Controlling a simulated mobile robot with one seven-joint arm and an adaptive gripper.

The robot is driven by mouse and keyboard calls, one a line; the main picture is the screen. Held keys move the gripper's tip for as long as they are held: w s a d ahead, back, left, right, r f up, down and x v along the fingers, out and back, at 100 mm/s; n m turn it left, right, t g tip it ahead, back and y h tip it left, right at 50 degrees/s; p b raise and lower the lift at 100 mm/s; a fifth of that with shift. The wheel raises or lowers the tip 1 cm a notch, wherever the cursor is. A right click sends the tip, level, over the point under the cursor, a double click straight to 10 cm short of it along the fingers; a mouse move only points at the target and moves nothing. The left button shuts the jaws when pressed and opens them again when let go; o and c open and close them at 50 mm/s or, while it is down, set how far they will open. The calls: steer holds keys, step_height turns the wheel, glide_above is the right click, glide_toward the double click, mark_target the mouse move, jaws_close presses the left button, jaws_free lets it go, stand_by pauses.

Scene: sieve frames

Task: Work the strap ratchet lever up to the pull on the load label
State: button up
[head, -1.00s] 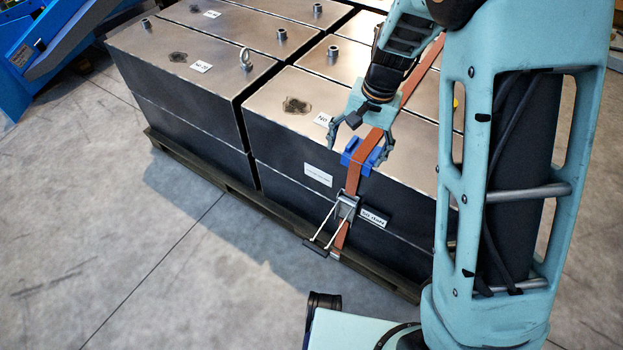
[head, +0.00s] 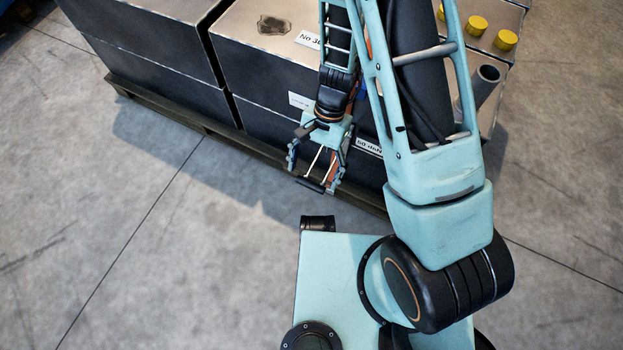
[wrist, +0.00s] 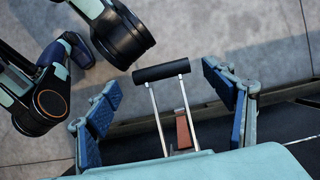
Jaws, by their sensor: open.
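The ratchet lever has a dark bar handle (wrist: 160,72) on two thin metal rods. In the wrist view it lies between the fingers of my gripper (wrist: 160,110), which is open with blue pads apart on both sides. The handle reaches a little past the fingertips. In the head view my gripper (head: 316,174) points down around the lever handle (head: 310,185). An orange strap (wrist: 184,130) shows behind the rods. The load label (head: 369,147) is on the box's dark side, partly hidden by my arm. The ratchet body is hidden by my gripper.
Metal-topped dark boxes (head: 265,50) stand on a low pallet (head: 190,120). Yellow caps (head: 506,40) and a grey pipe stub (head: 486,80) are at the right. The concrete floor (head: 130,220) in front is clear up to my base.

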steer(key=shift+b+x, duration=0.3)
steer(key=shift+x, duration=1.05)
steer(key=shift+c, duration=0.6)
steer(key=shift+w, duration=0.1)
steer(key=c, duration=1.6)
